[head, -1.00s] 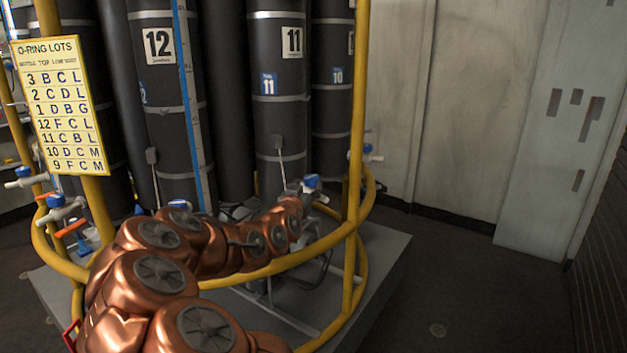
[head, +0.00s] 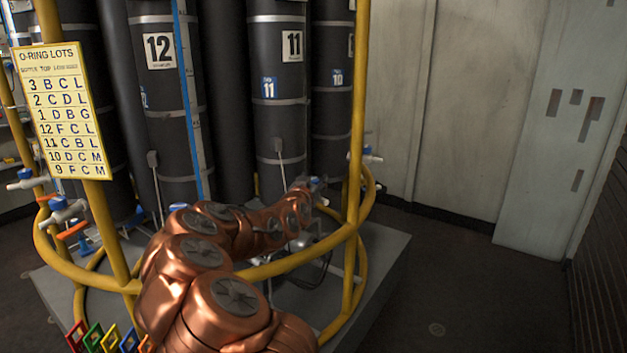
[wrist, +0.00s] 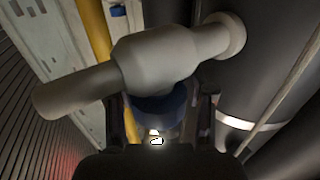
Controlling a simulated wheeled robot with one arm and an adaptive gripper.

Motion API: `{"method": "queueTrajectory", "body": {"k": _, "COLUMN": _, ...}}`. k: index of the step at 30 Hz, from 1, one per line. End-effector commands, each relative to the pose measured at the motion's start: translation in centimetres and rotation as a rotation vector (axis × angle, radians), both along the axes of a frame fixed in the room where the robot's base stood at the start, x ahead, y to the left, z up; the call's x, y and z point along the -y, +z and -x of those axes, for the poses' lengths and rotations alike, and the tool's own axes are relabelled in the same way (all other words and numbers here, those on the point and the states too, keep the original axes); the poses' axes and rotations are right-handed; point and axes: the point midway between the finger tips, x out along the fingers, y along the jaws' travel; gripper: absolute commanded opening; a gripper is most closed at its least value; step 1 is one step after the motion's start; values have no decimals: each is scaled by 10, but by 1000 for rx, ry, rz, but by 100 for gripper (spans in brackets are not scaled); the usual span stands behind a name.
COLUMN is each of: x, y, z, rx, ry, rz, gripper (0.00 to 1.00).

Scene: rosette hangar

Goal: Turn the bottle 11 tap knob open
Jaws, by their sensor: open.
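Bottle 11 (head: 280,130) is a tall dark cylinder with a white "11" label and a smaller blue one. In the wrist view a grey tap body (wrist: 155,58) lies slantwise across the picture, with a blue knob (wrist: 160,108) just below it. My gripper (wrist: 160,112) is open, with one dark finger on either side of the blue knob. I cannot tell whether the fingers touch it. In the head view my copper arm reaches to the foot of bottle 11 and hides most of the tap there.
A yellow rail (head: 290,264) and yellow posts (head: 357,110) surround the bottles. Bottle 12 (head: 165,110) stands left of bottle 11. Other blue-knobbed taps (head: 62,210) are at the left, near a yellow O-ring lots sign (head: 62,110). The floor at right is clear.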

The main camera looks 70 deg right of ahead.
Motion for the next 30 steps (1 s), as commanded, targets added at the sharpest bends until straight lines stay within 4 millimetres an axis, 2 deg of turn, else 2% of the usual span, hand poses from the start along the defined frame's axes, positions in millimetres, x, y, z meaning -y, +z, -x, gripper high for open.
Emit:
{"method": "queueTrajectory", "body": {"k": 8, "x": 1, "y": 0, "z": 0, "rx": 0, "ry": -1, "rz": 0, "gripper": 54}}
{"method": "queueTrajectory", "body": {"k": 22, "x": 1, "y": 0, "z": 0, "rx": 0, "ry": 0, "rz": 0, "gripper": 7}}
{"method": "queueTrajectory", "body": {"k": 30, "x": 0, "y": 0, "z": 0, "rx": 0, "ry": 10, "rz": -2, "gripper": 5}}
